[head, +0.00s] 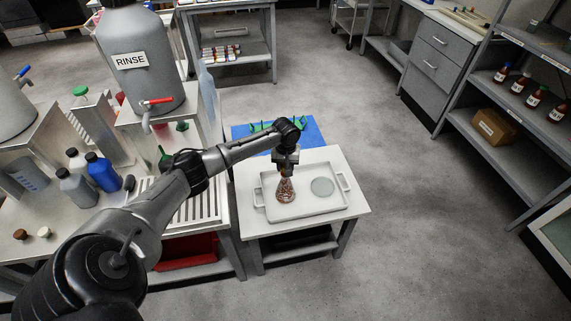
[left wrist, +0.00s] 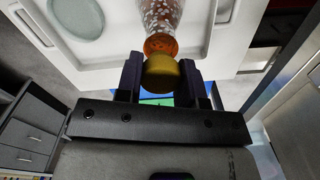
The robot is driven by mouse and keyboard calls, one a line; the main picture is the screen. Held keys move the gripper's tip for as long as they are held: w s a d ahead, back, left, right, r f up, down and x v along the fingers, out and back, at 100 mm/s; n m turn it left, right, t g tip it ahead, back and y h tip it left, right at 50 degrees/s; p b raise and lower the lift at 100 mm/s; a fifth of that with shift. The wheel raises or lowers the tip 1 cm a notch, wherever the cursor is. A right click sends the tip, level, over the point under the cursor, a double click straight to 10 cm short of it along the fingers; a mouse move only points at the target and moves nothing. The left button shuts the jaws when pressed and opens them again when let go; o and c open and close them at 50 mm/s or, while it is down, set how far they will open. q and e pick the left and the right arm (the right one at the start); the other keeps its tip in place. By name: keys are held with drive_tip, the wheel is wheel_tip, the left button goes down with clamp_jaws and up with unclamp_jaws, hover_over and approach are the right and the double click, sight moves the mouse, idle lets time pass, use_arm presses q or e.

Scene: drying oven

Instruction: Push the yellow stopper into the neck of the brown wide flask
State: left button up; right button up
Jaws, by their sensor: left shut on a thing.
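The brown wide flask (head: 286,191) stands upright in a white tray on a small white table. In the left wrist view its orange-brown neck and speckled body (left wrist: 164,16) show just beyond my fingers. My left gripper (head: 286,168) points down directly over the flask. In the left wrist view the left gripper (left wrist: 160,68) is shut on the yellow stopper (left wrist: 160,76), one finger on each side. The stopper lines up with the neck and overlaps its mouth; I cannot tell how far it sits inside. In the head view the gripper hides the stopper. My right gripper is not in view.
The white tray (head: 310,208) has raised rims and handles. A round grey-green disc (head: 322,187) lies in it, right of the flask. A blue mat (head: 305,134) with a green rack lies behind. A metal bench with bottles and a rinse tank (head: 134,60) stands at left.

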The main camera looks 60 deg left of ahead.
use_arm(q)
drive_tip(key=shift+f, duration=0.3)
drive_tip(key=shift+p, duration=0.6)
idle(0.4)
drive_tip(key=shift+f, duration=0.1)
idle(0.6)
drive_tip(key=shift+f+p, duration=0.1)
drive_tip(key=shift+p, duration=0.5)
drive_tip(key=shift+f, duration=0.5)
idle(0.7)
drive_tip(key=shift+s+f, duration=0.1)
drive_tip(key=shift+f, duration=0.05)
idle(0.4)
